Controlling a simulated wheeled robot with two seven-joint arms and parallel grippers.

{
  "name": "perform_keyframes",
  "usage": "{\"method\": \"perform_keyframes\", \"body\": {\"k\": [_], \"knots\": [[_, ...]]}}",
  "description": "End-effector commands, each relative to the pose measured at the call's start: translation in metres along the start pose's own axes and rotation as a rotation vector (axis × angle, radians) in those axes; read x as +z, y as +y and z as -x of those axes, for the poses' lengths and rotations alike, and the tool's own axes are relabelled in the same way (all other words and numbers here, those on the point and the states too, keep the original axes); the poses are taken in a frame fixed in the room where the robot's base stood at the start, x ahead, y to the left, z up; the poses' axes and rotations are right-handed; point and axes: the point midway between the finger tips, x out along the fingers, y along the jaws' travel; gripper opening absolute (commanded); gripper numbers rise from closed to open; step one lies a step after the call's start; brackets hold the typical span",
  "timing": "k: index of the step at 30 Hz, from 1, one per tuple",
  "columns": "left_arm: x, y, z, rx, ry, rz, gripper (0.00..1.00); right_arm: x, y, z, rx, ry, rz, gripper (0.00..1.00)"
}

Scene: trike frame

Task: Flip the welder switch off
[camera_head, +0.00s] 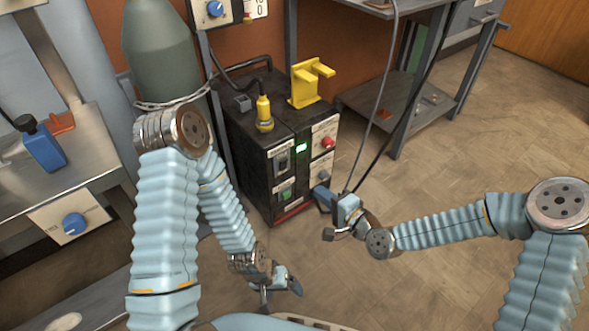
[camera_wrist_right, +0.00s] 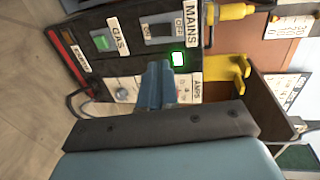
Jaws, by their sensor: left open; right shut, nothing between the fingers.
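The welder (camera_head: 252,165) is a dark box on the floor, ahead of me. Its mains switch (camera_head: 282,160) is a dark rocker on the front panel. It also shows in the right wrist view (camera_wrist_right: 160,31), between OFF and ON labels; I cannot tell its position. A green light (camera_head: 301,148) beside it is lit, also in the right wrist view (camera_wrist_right: 178,58). My right gripper (camera_head: 322,196) is shut and empty in front of the lower right of the panel. In the right wrist view its fingers (camera_wrist_right: 155,84) hide part of the panel. My left gripper (camera_head: 282,290) is open and empty, low and away from the welder.
A green gas switch (camera_wrist_right: 103,42) and a red knob (camera_head: 327,142) share the panel. A yellow holder (camera_head: 306,84) and yellow plug (camera_head: 264,113) stand on top. Cables (camera_head: 378,110) hang near my right gripper. A gas cylinder (camera_head: 160,55) stands behind left. Floor at right is clear.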

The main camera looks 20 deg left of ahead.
Motion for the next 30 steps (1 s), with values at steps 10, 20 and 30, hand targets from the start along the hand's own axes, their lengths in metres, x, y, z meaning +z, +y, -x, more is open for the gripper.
{"method": "perform_keyframes", "body": {"k": [10, 20, 30], "knots": [[0.0, -0.001, -0.005, 0.001, -0.001, 0.0, 0.86, 0.001, 0.001, -0.061, 0.0, -0.002, 0.002, 0.0], [0.001, -0.002, -0.007, 0.002, -0.002, -0.001, 0.86, 0.001, -0.007, -0.12, 0.001, -0.001, 0.001, 0.0], [0.001, -0.002, -0.007, 0.002, -0.002, -0.001, 0.86, 0.0, -0.012, -0.135, 0.002, 0.0, 0.001, 0.0]]}}
